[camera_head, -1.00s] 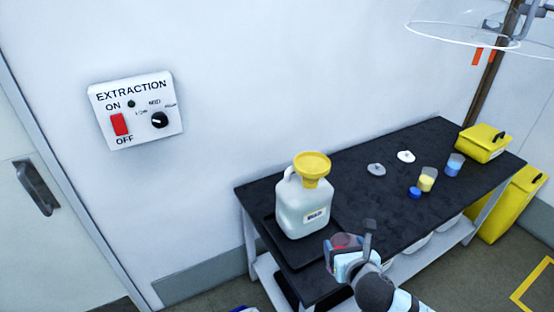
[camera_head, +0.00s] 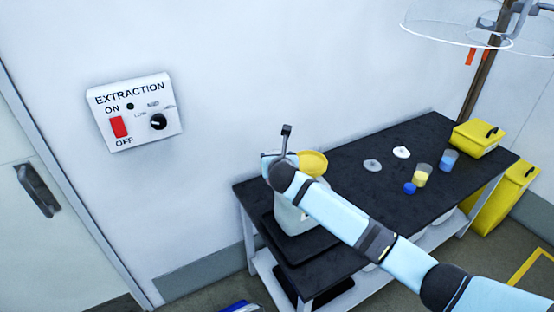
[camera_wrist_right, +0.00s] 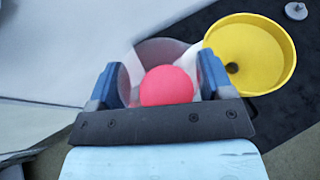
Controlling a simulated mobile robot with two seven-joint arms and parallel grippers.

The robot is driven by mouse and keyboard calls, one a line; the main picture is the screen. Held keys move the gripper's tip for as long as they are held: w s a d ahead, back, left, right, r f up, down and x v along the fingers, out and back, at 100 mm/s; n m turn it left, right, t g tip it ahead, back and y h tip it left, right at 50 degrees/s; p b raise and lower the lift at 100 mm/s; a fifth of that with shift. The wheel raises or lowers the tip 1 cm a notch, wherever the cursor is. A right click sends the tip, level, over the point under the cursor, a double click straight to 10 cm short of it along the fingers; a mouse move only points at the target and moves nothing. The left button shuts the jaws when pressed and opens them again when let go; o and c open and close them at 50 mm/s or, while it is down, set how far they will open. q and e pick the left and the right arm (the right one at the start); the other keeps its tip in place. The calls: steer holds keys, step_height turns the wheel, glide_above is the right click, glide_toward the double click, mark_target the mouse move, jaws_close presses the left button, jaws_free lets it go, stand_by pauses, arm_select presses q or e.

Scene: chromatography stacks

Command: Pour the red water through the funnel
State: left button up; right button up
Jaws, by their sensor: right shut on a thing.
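A clear beaker (camera_wrist_right: 135,62) with red water (camera_wrist_right: 167,86) sits between the two blue fingers of my right gripper (camera_wrist_right: 158,78), which is shut on it. The yellow funnel (camera_wrist_right: 248,52) is just right of the beaker in the right wrist view, with its dark hole showing. In the head view the funnel (camera_head: 314,163) sits on the white jug (camera_head: 291,218), partly hidden by my arm. My right gripper (camera_head: 283,148) is raised beside the funnel there, and the beaker is hidden. I cannot tell how far the beaker is tilted. My left gripper is not in view.
The jug stands on a dark tray at the left end of the black table (camera_head: 348,172). A yellow-filled beaker (camera_head: 422,177), a blue-filled beaker (camera_head: 449,162), a blue cap (camera_head: 410,188) and a yellow box (camera_head: 478,139) are farther right. A wall stands behind.

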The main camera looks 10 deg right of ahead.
steer(key=shift+w+d+r+m+g+y+b, duration=0.1)
steer(key=shift+w+d+m+g+y+b, duration=0.1)
steer(key=shift+d+m, duration=0.15)
steer(key=shift+w+d+r+m+g+y+b, duration=0.15)
steer(key=shift+d+m+y, duration=0.1)
steer(key=shift+d, duration=0.2)
steer(key=shift+w+d+m+g+y+b, duration=0.25)
steer(key=shift+d+m+y+b, duration=0.3)
steer(key=shift+d+b, duration=0.3)
steer(key=shift+r+p, duration=0.3)
steer(key=shift+p, duration=0.45)
steer(key=shift+d, duration=0.1)
steer(key=shift+w+d+r+m+y+p, duration=0.15)
steer(key=shift+d+m+y+p, duration=0.25)
steer(key=shift+p, duration=0.45)
